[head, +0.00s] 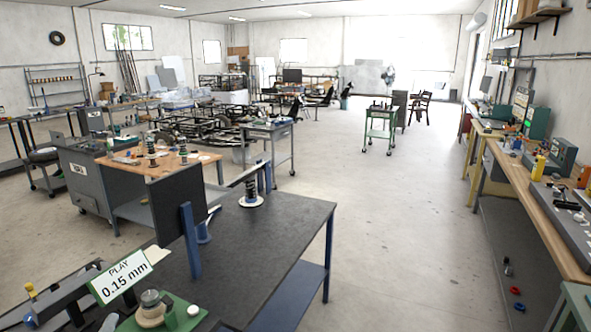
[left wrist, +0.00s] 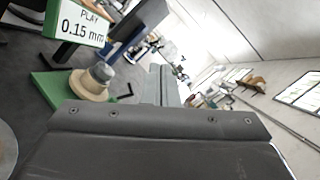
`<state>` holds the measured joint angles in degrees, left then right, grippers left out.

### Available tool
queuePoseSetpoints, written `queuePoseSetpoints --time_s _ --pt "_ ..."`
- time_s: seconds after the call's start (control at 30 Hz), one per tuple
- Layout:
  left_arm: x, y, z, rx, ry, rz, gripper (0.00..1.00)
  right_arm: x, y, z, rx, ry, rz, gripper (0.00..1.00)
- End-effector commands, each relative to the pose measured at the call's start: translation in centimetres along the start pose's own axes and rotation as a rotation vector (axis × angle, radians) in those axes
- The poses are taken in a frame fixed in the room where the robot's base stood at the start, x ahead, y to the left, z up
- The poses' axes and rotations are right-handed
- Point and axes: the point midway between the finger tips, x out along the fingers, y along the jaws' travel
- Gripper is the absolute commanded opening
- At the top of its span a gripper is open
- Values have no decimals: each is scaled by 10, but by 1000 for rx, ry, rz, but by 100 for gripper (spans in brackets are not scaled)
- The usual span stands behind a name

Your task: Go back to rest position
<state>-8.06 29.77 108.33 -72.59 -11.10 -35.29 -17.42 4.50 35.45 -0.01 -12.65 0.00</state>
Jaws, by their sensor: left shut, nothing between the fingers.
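My left gripper (left wrist: 166,85) shows in the left wrist view, its fingers shut together with nothing between them; its broad dark body fills the bottom of that view. I cannot make it out clearly in the head view. Beside it in the wrist view is a green plate (left wrist: 48,92) with a beige, grey-topped knob (left wrist: 92,82). The same knob (head: 150,309) shows at the bottom left of the head view. A sign reading PLAY 0.15 mm (head: 123,276) stands behind the knob. My right gripper is in neither view.
A dark worktable (head: 272,226) holds an upright coil-spring shock absorber (head: 251,193) on a white disc. A wooden-topped bench (head: 185,165) with more springs stands behind it, left. A long workbench (head: 535,187) runs along the right. The floor between is open.

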Motion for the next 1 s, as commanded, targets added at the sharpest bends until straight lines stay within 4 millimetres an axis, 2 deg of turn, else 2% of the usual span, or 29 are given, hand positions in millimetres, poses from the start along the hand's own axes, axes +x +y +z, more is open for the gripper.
queuePoseSetpoints --time_s 0.1,0.23,0.4,0.5,0.67,0.9,0.93,1.0 --pt "-35 16 10 -359 -151 162 0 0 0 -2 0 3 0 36" --pt "-79 41 7 -731 -302 371 0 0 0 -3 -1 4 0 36" --pt "-152 66 -24 -1166 -479 699 0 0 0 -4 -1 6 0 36" --pt "-195 68 -49 -1370 -562 897 0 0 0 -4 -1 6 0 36" --pt "-248 56 -83 -1580 -647 1162 0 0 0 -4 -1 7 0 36" --pt "-311 21 -119 -1759 -719 1497 0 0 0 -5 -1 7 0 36" --pt "-318 15 -122 -1776 -724 1538 0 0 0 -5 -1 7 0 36" --pt "-317 29 -134 -1770 -729 1551 0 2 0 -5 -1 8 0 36"
